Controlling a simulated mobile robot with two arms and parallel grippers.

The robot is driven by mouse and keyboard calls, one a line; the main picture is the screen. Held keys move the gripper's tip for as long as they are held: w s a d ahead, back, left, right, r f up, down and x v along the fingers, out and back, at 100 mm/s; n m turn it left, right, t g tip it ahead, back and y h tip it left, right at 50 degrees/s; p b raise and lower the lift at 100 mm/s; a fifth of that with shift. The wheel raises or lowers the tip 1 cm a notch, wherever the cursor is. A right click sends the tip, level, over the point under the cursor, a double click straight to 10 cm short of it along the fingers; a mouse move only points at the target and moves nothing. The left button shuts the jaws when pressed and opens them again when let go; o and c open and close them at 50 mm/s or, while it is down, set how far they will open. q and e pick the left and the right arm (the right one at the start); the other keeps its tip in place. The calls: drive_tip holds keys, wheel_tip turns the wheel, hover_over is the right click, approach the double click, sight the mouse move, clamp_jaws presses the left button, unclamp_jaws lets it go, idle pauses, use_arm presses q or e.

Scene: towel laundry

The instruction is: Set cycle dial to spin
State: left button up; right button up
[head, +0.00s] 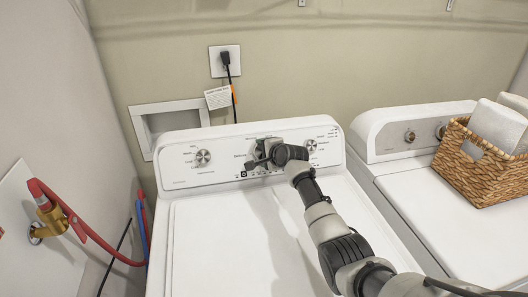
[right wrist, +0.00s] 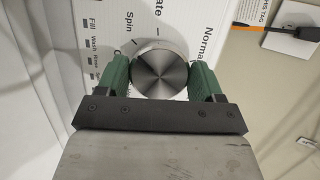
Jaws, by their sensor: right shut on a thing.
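The washer (head: 190,225) stands in the middle of the head view, with its control panel (head: 222,172) at the back. My right gripper (head: 262,155) is at the middle of that panel and hides the dial there. In the right wrist view the round brushed-metal cycle dial (right wrist: 160,72) sits between the green fingertips of my right gripper (right wrist: 160,78), which are shut on its sides. The "Spin" label (right wrist: 130,22) is printed up and left of the dial and "Normal" (right wrist: 205,38) up and right. I cannot make out a pointer mark on the dial. My left gripper is out of view.
Other knobs sit left (head: 203,157) and right (head: 311,146) on the panel. A dryer (head: 400,180) with a wicker basket (head: 478,172) of towels stands at right. Red hoses (head: 85,238) run along the left wall. My right arm crosses above the washer lid.

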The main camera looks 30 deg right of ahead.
drive_tip(key=shift+f, duration=0.1)
drive_tip(key=o, duration=0.9)
drive_tip(key=shift+o, duration=0.2)
drive_tip(key=shift+s, duration=0.1)
drive_tip(key=v, duration=1)
drive_tip(key=shift+s+r+b, duration=0.2)
drive_tip(key=shift+s+b, duration=0.1)
